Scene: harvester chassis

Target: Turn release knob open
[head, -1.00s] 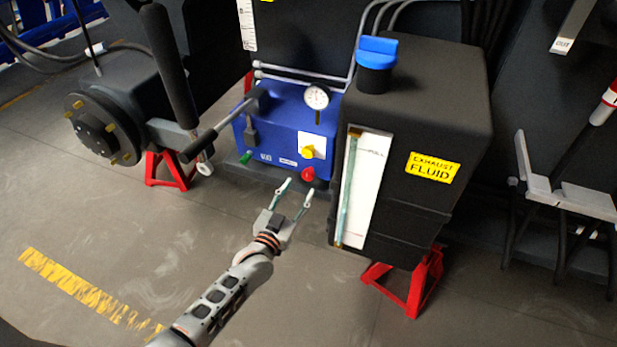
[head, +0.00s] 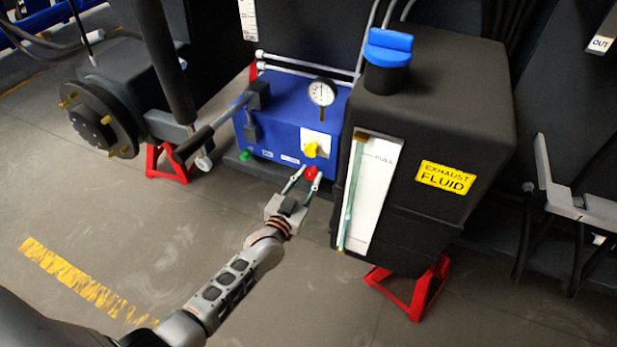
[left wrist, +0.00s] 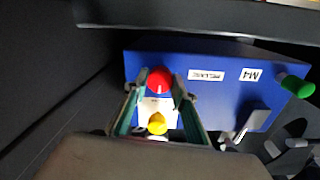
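The blue box (head: 270,138) carries a red knob (head: 311,173) low on its right front, a yellow knob (head: 311,150) on a white plate and a green knob (head: 245,155) at the left. In the left wrist view the red knob (left wrist: 160,80) is beside a small white label that seems to read RELEASE. My left gripper (head: 308,171) is at the red knob, its fingers apart, one on each side of it. Contact with the knob cannot be told. The yellow knob (left wrist: 157,123) shows between the fingers. My right gripper is not in view.
A dark exhaust fluid tank (head: 440,110) with a blue cap (head: 388,46) stands close to the right of the gripper. A lever handle (head: 190,145) and a dark wheel hub (head: 100,120) are to the left. The floor in front is open.

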